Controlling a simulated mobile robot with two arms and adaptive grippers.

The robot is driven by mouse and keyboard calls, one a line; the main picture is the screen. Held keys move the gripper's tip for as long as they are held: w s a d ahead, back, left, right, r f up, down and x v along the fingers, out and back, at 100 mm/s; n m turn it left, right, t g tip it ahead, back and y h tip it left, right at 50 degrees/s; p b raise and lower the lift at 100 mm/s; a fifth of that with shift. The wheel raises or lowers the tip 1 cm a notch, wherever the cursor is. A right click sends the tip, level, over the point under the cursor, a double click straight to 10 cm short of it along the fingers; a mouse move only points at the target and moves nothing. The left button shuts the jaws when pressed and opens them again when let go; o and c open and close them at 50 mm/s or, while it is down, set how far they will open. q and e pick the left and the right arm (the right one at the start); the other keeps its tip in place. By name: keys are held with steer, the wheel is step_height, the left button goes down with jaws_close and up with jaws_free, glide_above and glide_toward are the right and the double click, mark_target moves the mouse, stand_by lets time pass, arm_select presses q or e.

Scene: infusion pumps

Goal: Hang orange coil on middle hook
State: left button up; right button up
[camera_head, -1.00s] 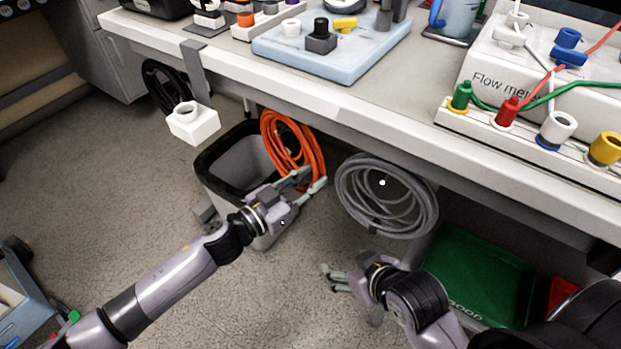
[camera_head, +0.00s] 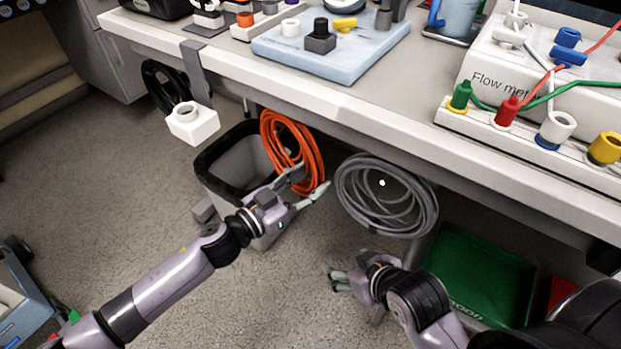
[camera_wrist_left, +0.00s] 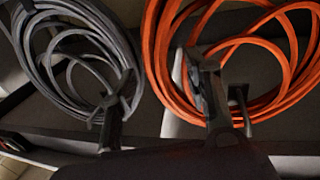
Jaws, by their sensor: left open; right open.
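The orange coil (camera_head: 308,141) hangs below the front edge of the workbench, between a black coil (camera_head: 155,78) and a grey coil (camera_head: 424,212). Its hook is not visible. My left gripper (camera_head: 311,183) is open at the coil's lower end, with one finger on each side in the head view. In the left wrist view, one finger is in front of the orange coil (camera_wrist_left: 161,50) and the other in front of the grey coil (camera_wrist_left: 45,75). I cannot tell whether the fingers touch the coil. My right gripper (camera_head: 333,278) is open and empty, low beneath the grey coil.
A grey bin (camera_head: 225,165) stands on the floor behind the orange coil. A green crate (camera_head: 475,275) is under the bench at right. A white block (camera_head: 193,126) sticks out at the bench's left. The bench (camera_head: 300,85) overhangs the coils.

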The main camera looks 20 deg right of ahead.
arm_select(q)
steer(key=v, duration=1.1)
steer(key=shift+a, duration=0.25)
steer(key=shift+s+d+r, duration=0.1)
steer(key=shift+r, duration=0.1)
